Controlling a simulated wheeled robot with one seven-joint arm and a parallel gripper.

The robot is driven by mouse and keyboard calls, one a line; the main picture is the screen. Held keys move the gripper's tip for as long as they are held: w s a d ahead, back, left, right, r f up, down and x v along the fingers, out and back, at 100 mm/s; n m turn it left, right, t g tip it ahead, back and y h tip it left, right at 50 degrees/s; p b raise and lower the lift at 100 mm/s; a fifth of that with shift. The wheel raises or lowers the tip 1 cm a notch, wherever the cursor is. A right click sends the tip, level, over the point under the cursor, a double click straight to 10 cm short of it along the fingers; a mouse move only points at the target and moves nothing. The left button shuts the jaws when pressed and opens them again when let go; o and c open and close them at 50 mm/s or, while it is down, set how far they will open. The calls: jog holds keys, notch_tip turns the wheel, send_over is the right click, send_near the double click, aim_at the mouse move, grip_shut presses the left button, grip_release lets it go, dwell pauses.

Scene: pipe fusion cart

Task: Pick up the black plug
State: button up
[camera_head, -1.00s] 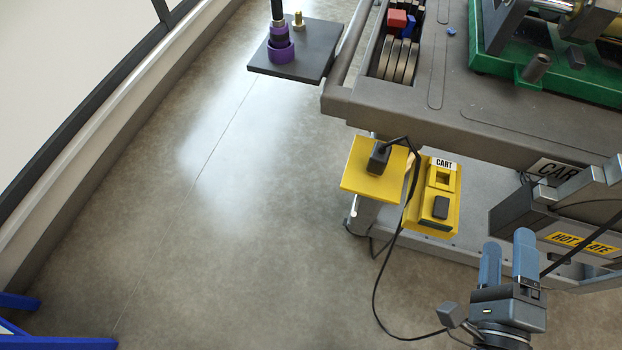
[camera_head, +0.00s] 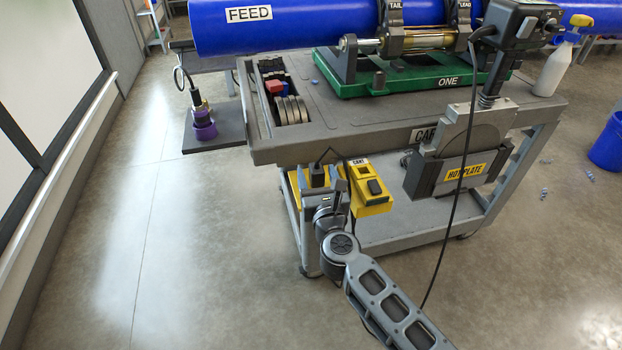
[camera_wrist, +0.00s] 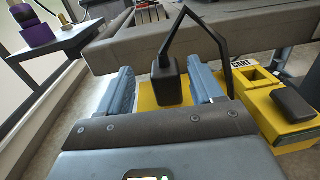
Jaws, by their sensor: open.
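The black plug (camera_wrist: 166,82) stands upright on a yellow plate (camera_wrist: 145,92), with its black cable rising from the top. My gripper (camera_wrist: 163,85) is open, with one blue-grey finger on each side of the plug and a visible gap to both. In the head view the plug (camera_head: 317,176) shows just beyond my gripper (camera_head: 324,192), whose fingers are mostly hidden there. The yellow box marked CART (camera_head: 370,197) sits to the right of the plug, with a black block on it.
The cart's grey top edge (camera_head: 330,145) runs above and behind the plug. The cable arches up close to it. The hot plate unit (camera_head: 440,176) hangs at the right. A dark side shelf (camera_head: 215,140) with a purple item (camera_head: 203,126) stands left. Floor at the left is clear.

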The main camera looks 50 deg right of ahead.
aim_at(315, 162)
jog(key=x, duration=0.5)
jog(key=shift+s+d+f, duration=0.15)
jog(key=shift+d, duration=0.1)
jog(key=c, duration=1.1)
